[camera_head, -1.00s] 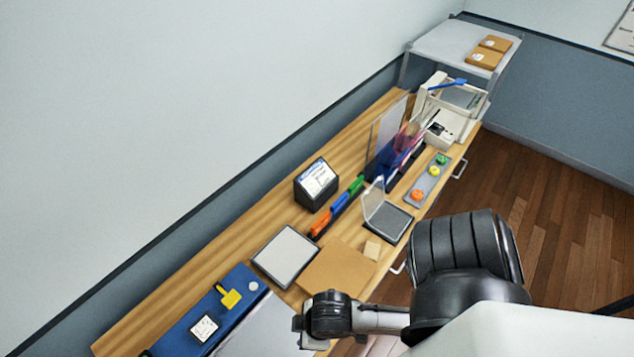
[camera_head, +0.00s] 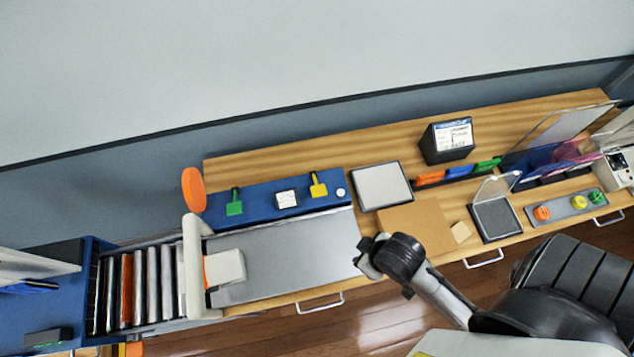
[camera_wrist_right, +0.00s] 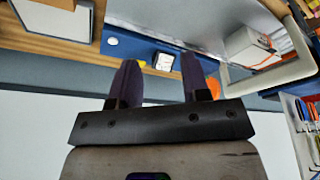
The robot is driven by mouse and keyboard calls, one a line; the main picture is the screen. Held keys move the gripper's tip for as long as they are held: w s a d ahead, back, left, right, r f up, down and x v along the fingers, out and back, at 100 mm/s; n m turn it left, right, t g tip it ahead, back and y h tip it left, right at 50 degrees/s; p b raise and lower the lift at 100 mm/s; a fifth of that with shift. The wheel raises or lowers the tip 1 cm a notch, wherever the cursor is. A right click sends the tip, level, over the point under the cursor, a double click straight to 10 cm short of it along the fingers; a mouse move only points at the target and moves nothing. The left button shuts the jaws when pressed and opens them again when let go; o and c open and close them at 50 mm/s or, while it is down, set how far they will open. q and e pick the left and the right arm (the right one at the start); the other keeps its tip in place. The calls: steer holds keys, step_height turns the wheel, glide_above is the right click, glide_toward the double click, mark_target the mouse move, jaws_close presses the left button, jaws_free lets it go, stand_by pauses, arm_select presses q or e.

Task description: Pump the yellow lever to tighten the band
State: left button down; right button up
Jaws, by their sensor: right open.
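The yellow lever (camera_head: 319,185) stands up from the right part of a blue unit (camera_head: 262,204) along the back of the table. A green lever (camera_head: 234,203) and a white label sit to its left. A white box (camera_head: 225,268) rests at the left end of a grey metal plate (camera_head: 290,255), beside a white arch (camera_head: 193,270). Orange band shows by the box in the right wrist view (camera_wrist_right: 268,45). My right gripper (camera_head: 368,258) is open and empty near the plate's right end, apart from the lever. A yellow patch shows beside one finger in the right wrist view (camera_wrist_right: 160,62).
An orange reel (camera_head: 193,190) stands by the arch. A roller conveyor (camera_head: 140,285) lies at the left. A grey pad (camera_head: 381,186), a brown board (camera_head: 418,225) and a black label box (camera_head: 447,141) lie to the right of the plate.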

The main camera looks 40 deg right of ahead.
steer(key=shift+d, duration=0.15)
jaws_close()
stand_by(1.0)
stand_by(0.6)
